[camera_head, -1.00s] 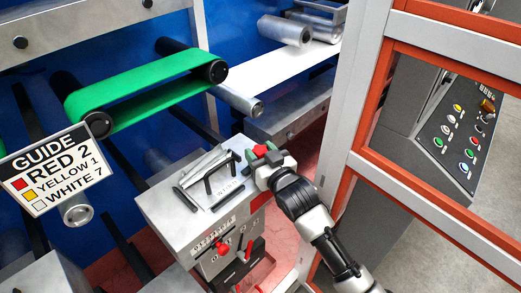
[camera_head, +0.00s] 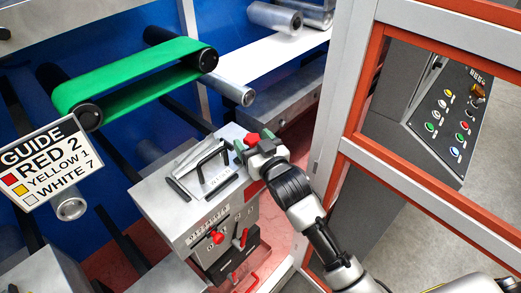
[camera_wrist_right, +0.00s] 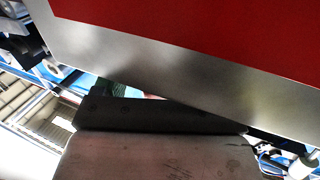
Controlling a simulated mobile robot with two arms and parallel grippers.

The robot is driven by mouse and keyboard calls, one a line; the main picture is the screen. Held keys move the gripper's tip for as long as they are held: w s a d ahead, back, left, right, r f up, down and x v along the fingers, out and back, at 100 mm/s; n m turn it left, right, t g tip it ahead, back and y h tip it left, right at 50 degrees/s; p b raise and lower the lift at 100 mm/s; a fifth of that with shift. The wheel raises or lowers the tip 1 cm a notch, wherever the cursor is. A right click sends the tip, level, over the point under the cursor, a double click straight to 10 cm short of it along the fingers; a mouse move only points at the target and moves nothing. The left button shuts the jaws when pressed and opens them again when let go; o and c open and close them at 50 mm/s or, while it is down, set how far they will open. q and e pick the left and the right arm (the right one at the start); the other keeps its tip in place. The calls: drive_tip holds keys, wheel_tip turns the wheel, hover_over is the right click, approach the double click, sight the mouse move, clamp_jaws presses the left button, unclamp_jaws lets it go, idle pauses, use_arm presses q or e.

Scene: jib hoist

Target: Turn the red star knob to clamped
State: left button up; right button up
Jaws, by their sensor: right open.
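The red star knob (camera_head: 252,139) shows as small red parts at the back right corner of the grey machine box, mostly hidden by my gripper. My right gripper (camera_head: 250,147) is at the knob with its jaws open. I cannot tell whether the fingers touch the knob or which setting it is at. In the right wrist view a large red face (camera_wrist_right: 220,35) and a grey metal edge fill the top, very close; the knob cannot be made out there. My left gripper is not in view.
The grey box (camera_head: 160,200) carries a black handle (camera_head: 213,160) on top and red levers (camera_head: 217,237) on its front. A green belt (camera_head: 130,78) is behind. A guide sign (camera_head: 45,165) hangs left. An orange-edged frame (camera_head: 360,90) stands close right of my arm.

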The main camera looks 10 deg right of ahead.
drive_tip(key=b+v, duration=0.1)
drive_tip(key=v, duration=0.9)
drive_tip(key=shift+s+b, duration=0.15)
drive_tip(key=shift+b, duration=0.2)
